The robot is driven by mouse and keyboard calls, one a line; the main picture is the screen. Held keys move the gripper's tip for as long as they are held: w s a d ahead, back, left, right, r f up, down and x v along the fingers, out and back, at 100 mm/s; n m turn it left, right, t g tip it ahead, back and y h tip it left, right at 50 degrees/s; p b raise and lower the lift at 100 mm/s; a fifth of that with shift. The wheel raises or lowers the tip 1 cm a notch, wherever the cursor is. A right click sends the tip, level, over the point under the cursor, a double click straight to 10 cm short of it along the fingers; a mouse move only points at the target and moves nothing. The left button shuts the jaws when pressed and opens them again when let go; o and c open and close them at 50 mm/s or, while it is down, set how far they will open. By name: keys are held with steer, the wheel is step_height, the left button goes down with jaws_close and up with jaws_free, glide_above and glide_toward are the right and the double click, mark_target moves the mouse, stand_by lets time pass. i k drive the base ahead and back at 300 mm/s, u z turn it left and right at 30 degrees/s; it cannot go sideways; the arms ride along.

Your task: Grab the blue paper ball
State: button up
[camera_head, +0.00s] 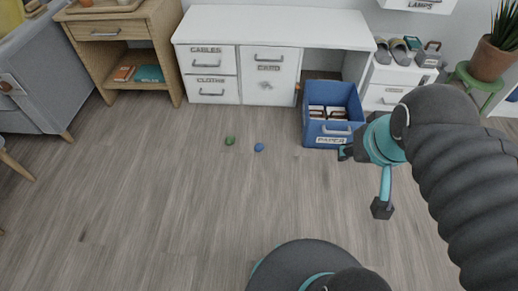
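The blue paper ball (259,147) is small and lies on the wooden floor in front of the white desk. A small green ball (230,140) lies a little to its left, apart from it. My gripper (362,179) is to the right of the blue ball and well apart from it. Its two dark fingertips are spread wide, one near the blue box and one lower down. Nothing shows between them.
A blue box labelled PAPER (322,141) stands on the floor by the white desk (272,27). A wooden side table (112,30) and grey sofa (42,75) are at left. A white drawer unit (386,88) is at right. Floor around the balls is clear.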

mark_target(259, 147)
steer(key=u, duration=2.3)
steer(key=i, duration=2.25)
steer(key=z, duration=2.95)
